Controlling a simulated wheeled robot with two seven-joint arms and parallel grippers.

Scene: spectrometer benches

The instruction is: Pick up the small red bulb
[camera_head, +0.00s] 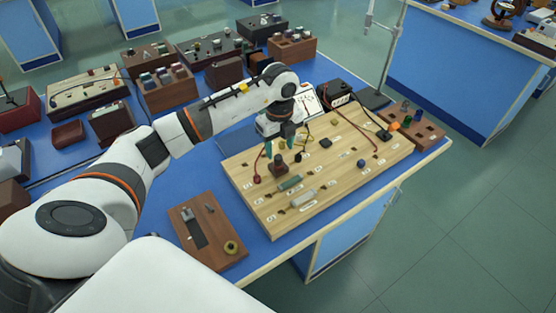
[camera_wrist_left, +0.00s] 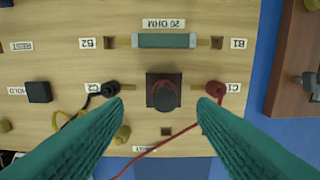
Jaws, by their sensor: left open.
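The small red bulb (camera_wrist_left: 166,96) is a dark red dome on a dark square block, between the sockets labelled C2 and C1 on the wooden board. In the head view the bulb (camera_head: 279,160) stands upright near the board's left part. My left gripper (camera_head: 277,148) comes down over it with teal fingers. In the left wrist view the open left gripper (camera_wrist_left: 161,101) has one fingertip on each side of the bulb, with a gap on both sides. The gripper holds nothing. My right gripper is not in view.
The wooden board (camera_head: 240,170) carries a green 20 ohm resistor (camera_wrist_left: 165,41) beside the bulb, plus a red plug (camera_wrist_left: 215,88) and black plug (camera_wrist_left: 110,89) with wires. A brown tray (camera_head: 208,235) lies left of the board. Component boxes (camera_head: 168,88) stand behind.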

